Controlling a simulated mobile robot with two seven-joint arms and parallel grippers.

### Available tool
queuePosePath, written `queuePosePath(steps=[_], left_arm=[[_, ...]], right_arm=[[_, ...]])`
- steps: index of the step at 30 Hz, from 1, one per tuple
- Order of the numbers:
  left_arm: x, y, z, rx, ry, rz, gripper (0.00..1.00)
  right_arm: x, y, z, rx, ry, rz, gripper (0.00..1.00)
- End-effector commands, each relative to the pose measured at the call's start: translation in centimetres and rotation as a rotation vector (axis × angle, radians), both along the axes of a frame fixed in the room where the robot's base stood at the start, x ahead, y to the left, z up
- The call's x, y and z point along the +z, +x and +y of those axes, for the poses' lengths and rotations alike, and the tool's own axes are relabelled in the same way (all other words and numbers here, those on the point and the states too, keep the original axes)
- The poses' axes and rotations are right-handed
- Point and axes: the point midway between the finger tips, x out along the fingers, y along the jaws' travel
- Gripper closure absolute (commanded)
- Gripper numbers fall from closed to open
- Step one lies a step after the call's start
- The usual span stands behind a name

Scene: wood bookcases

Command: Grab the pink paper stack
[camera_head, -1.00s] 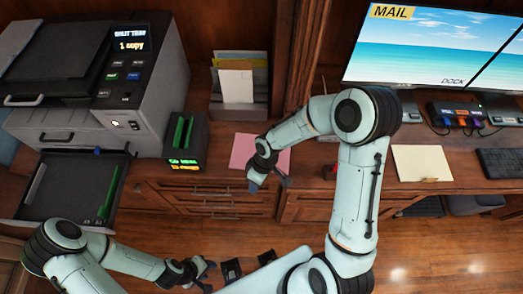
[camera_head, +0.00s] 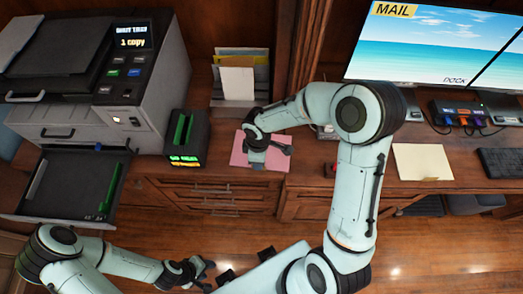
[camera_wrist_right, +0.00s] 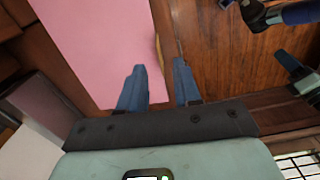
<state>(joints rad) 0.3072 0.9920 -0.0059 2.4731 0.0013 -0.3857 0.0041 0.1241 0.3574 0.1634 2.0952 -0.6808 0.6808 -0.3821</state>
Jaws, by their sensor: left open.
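The pink paper stack (camera_head: 239,156) lies flat on the wooden counter near its front edge. My right gripper (camera_head: 271,154) is over its right part and hides some of it. In the right wrist view the pink stack (camera_wrist_right: 95,38) fills the upper left. There my right gripper (camera_wrist_right: 158,86) is open. One finger overlaps the pink sheet and the other is past its edge, over wood. I cannot tell whether the fingers touch it. My left gripper (camera_head: 203,271) is open and empty, low in the head view, away from the stack.
A paper holder (camera_head: 235,101) stands behind the stack. A dark box with green parts (camera_head: 186,139) and a printer (camera_head: 95,85) with its tray pulled out are to the left. A cream paper stack (camera_head: 422,162) lies to the right. Drawers (camera_head: 213,194) are below the counter.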

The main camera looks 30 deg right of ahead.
Motion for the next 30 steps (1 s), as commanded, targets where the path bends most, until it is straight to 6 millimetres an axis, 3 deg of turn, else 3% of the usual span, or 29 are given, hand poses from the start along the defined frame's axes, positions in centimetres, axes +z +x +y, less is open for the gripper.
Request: queuePosePath(steps=[7,16,17,19,20,30], left_arm=[[-0.4,-0.3,0.0,0.000,0.000,0.003,0.57],[-0.4,-0.3,0.0,0.000,0.000,0.003,0.57],[-0.4,-0.3,0.0,0.000,0.000,0.003,0.57],[-0.4,-0.3,0.0,0.000,0.000,0.003,0.57],[-0.4,-0.3,0.0,0.000,0.000,0.003,0.57],[-0.4,-0.3,0.0,0.000,0.000,0.003,0.57]], right_arm=[[-3.8,-0.1,0.0,0.000,0.000,0.005,0.67],[-4.2,0.0,0.0,-0.001,0.000,0.000,0.67],[-4.2,0.0,0.0,-0.001,0.001,0.001,0.74],[-4.2,0.0,0.0,-0.001,0.001,0.001,0.96],[-4.2,0.0,0.0,-0.001,0.001,0.001,1.00],[-4.2,0.0,0.0,-0.001,0.000,0.000,1.00]])
